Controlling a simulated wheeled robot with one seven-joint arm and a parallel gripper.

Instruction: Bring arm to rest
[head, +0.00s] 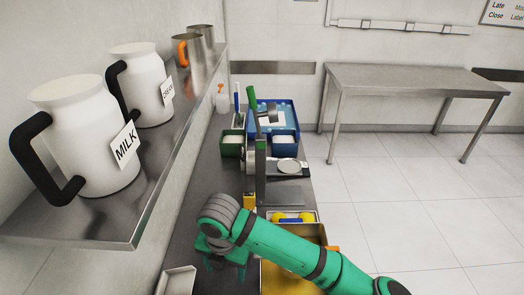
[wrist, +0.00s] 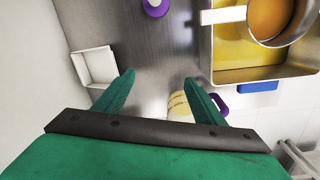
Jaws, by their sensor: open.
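My green arm (head: 290,245) reaches in from the lower right of the head view and bends down at a grey wrist joint. My gripper (head: 224,265) hangs over the near part of the steel counter. In the wrist view its two green fingers (wrist: 160,85) are spread apart with bare counter between their tips, and they hold nothing. A pale yellow container with a purple handle (wrist: 180,104) lies beyond and partly behind the right finger. I cannot tell how far below the finger it is.
A white tray (wrist: 97,66) is left of the fingers. A yellow-bottomed pan (wrist: 228,72) holding a pot of amber liquid (wrist: 270,17) is at right. A steel shelf (head: 120,232) with a milk jug (head: 80,130) overhangs at left. Open floor (head: 420,200) lies at right.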

